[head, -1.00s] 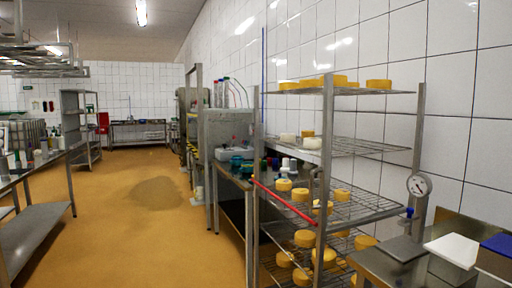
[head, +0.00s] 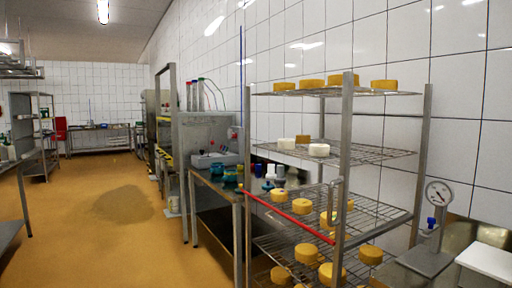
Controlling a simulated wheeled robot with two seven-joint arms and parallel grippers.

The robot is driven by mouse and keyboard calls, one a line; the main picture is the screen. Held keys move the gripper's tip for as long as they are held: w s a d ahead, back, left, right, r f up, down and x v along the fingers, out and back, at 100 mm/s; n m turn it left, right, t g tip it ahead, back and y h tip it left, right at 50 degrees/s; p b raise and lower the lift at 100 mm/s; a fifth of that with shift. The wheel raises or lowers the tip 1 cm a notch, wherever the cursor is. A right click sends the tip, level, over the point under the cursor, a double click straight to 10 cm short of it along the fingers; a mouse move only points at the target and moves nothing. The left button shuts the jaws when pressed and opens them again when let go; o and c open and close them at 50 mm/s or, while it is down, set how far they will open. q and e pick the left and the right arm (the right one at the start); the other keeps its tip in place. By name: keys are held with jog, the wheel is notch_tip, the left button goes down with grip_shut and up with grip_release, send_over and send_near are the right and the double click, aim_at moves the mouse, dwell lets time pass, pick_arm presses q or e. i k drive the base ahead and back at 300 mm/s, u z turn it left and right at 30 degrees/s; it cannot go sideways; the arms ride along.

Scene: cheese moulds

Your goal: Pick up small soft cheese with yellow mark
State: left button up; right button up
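A metal wire rack (head: 346,120) on the right holds several round cheeses on its shelves. Yellow cheeses such as this one (head: 312,84) stand on the top shelf. Two white cheeses, one at the left (head: 286,143) and one at the right (head: 319,150), stand on the second shelf, with a small yellow-brown piece (head: 302,139) behind them. Yellow cheeses (head: 301,206) also stand on the third shelf and on the lower one (head: 306,253). I cannot make out a yellow mark on any cheese at this size. Neither of my grippers shows.
A metal table (head: 211,182) with bottles and teal containers stands left of the rack. A pressure gauge (head: 438,194) and a white board (head: 489,262) are at the lower right. The yellow floor (head: 90,230) at the left is clear.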

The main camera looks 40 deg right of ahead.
aim_at(318, 150)
jog(key=i, duration=2.4)
jog(key=z, duration=1.65)
jog(key=i, duration=1.05)
jog(key=z, duration=1.1)
jog(key=i, duration=0.15)
jog(key=z, duration=0.25)
